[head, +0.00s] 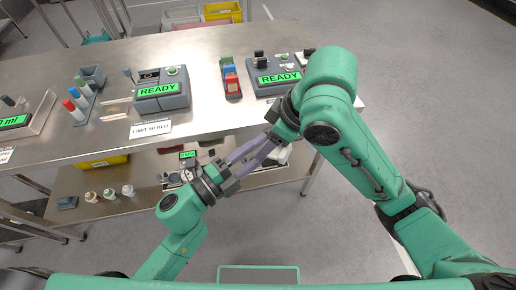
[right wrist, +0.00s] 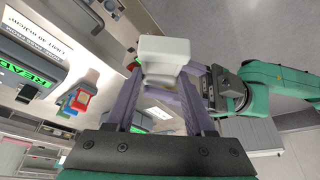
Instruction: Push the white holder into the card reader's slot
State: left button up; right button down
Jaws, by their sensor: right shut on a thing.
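The white holder (right wrist: 165,48) shows large in the right wrist view, at the tips of my right gripper's purple fingers (right wrist: 160,86), which are shut on it. In the head view my right gripper (head: 262,147) hangs just off the table's front edge; the holder cannot be made out clearly there. My left gripper (head: 236,166) is close beside it, its fingers crossing near the right ones. It also shows in the right wrist view (right wrist: 194,76), close to the holder; its opening is unclear. Two grey devices with green READY screens stand on the table, one left (head: 160,90), one right (head: 275,78); I cannot tell which is the card reader.
The steel table (head: 205,60) also holds a rack of coloured tubes (head: 80,105), red and blue blocks (head: 231,80) and a printed label (head: 150,129). A lower shelf (head: 145,180) carries small jars and a yellow bin (head: 105,162). Open floor lies to the right.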

pick_arm(q)
jog(key=shift+f, duration=0.1)
grip_shut()
pick_arm(e)
jog(key=shift+c, duration=0.9)
grip_release()
